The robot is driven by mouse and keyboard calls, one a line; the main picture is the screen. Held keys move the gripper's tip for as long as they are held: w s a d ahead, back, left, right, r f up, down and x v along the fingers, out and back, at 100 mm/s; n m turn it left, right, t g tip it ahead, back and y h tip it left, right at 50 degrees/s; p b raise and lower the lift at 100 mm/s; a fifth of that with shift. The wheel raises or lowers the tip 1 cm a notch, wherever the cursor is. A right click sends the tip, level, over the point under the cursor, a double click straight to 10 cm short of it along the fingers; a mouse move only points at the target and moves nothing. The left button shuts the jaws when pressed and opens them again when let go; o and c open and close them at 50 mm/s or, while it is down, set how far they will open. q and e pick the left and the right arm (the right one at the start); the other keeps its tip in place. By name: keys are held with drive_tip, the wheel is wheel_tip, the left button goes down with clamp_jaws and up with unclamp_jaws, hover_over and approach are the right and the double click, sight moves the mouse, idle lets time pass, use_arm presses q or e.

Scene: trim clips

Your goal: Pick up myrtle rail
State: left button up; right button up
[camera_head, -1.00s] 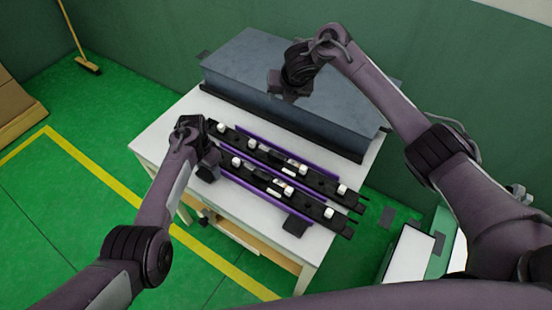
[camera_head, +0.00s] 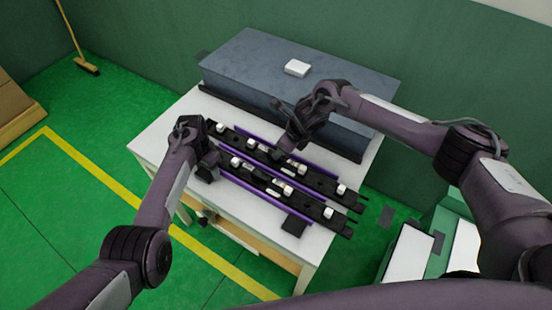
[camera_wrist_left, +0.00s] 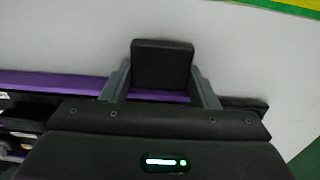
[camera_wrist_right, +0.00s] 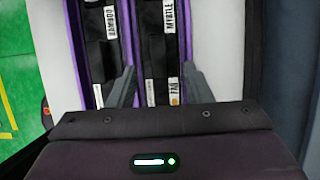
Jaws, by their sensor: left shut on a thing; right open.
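Two black rails with purple edges and white clips lie side by side on the white table. The myrtle rail (camera_head: 318,182), labelled MYRTLE in the right wrist view (camera_wrist_right: 158,60), is the back one, nearer the grey box. The front rail (camera_head: 308,204) is labelled BAMBOO in the right wrist view (camera_wrist_right: 104,60). My right gripper (camera_head: 284,150) is open above the myrtle rail, its fingers on either side of it in the right wrist view. My left gripper (camera_head: 208,160) is at the rails' left end, shut on a black block (camera_wrist_left: 163,66) beside a purple edge.
A large grey box (camera_head: 285,85) stands behind the rails, with a small white block (camera_head: 297,68) on top. Another black block (camera_head: 295,224) sits at the front rail's right end. The white table (camera_head: 165,130) has bare room at its left end.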

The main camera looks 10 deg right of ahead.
drive_tip(key=shift+x, duration=2.65)
drive_tip(key=shift+s, duration=0.1)
clamp_jaws()
